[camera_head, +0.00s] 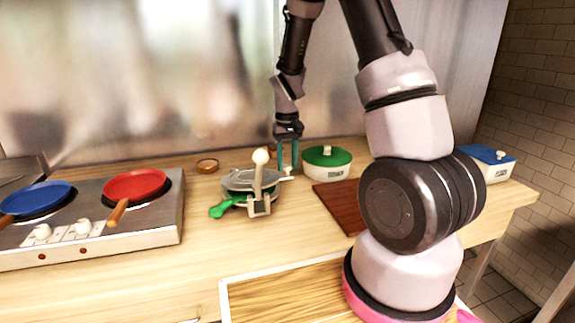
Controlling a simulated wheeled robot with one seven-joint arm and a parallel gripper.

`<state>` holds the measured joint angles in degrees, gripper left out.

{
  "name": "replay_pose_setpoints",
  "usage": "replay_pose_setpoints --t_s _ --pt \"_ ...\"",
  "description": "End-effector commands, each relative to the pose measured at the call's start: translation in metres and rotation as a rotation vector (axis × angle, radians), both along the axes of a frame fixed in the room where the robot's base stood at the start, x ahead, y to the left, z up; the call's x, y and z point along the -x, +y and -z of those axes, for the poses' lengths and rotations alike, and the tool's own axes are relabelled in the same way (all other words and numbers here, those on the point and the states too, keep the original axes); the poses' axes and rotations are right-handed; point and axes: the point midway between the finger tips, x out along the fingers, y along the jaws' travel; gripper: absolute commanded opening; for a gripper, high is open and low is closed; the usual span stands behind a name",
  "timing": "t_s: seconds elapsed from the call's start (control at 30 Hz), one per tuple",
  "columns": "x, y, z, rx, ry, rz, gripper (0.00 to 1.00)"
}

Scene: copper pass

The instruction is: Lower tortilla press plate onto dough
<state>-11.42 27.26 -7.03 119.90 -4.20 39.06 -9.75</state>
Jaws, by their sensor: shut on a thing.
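The tortilla press (262,207) stands on the wooden counter, left of the picture's middle. Its grey upper plate (240,181) lies nearly flat over the base, slightly tilted. A green handle (220,210) sticks out at the lower left. My gripper (288,168) points down at the press's right edge, its teal fingers shut around a small pale tab of the plate. The exact contact is too small to make out. No dough can be seen; the plate hides the space beneath it.
A round pot with a green lid (327,157) stands close right of my gripper. A brown board (340,203) lies in front, partly behind my arm. A stove (110,222) with a red pan (134,186) and a blue pan (38,198) is left. A small brown bowl (207,166) sits behind.

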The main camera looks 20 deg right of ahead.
Motion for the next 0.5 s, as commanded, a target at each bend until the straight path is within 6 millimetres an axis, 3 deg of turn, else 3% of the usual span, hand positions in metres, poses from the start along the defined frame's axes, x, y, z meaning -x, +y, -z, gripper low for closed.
replay_pose_setpoints --t_s 0.07,0.3,0.33,0.4,0.5 --pt "-0.0092 -0.0002 -0.0107 -0.001 -0.014 -0.001 0.00" --pt "-0.0105 -0.0003 -0.0118 0.000 -0.016 -0.003 0.00" --pt "-0.0105 -0.0003 -0.0118 0.000 -0.017 -0.003 0.50" --pt "-0.0101 -0.0002 -0.0116 0.000 -0.015 -0.002 0.72" --pt "-0.0094 -0.0002 -0.0111 0.000 -0.013 -0.002 0.72"
